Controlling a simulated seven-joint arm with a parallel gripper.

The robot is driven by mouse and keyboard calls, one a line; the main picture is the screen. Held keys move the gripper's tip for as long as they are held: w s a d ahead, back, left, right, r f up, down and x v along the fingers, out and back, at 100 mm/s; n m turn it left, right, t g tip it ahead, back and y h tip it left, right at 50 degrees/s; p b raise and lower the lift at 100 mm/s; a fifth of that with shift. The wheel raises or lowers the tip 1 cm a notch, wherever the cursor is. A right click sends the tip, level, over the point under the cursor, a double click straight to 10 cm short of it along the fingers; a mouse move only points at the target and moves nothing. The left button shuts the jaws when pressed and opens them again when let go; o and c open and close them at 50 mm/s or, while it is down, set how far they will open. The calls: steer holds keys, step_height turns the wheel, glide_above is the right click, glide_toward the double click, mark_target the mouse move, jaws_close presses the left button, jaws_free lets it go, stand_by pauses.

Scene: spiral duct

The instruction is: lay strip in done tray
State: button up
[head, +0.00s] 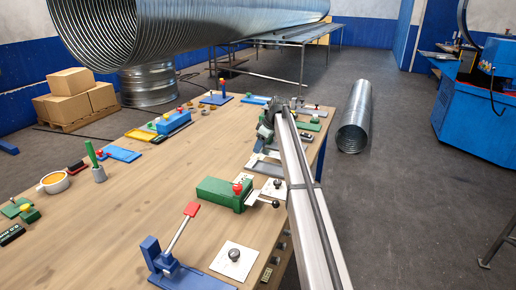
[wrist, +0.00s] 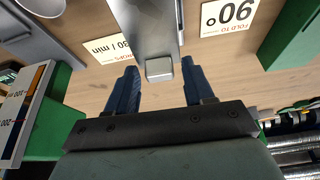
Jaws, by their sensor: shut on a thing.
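My gripper (head: 266,130) is at the far right part of the bench in the head view, small and partly hidden by my arm. In the wrist view its two blue fingers (wrist: 160,88) stand on either side of a grey metal piece (wrist: 145,25) with a small grey block at its near end. This looks like the strip, but I cannot tell for certain; the gripper is shut on it. A shallow grey tray (head: 262,169) lies on the bench just nearer than the gripper. I cannot tell whether it is the done tray; no label for it is readable.
A card reading 90° (wrist: 228,14) and a partly covered card (wrist: 110,47) lie under the gripper, with green blocks (wrist: 50,118) at the sides. The bench middle (head: 150,205) is clear.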

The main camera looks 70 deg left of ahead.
mark_target(263, 152)
steer(key=shift+f, duration=0.15)
steer(key=shift+s+f, duration=0.1)
steer(key=shift+f, duration=3.55)
steer(key=o, duration=0.8)
steer(key=shift+c, duration=0.7)
steer(key=shift+o, duration=0.7)
steer(key=shift+r, duration=0.55)
steer(key=o, duration=0.3)
steer(key=shift+r, duration=2.95)
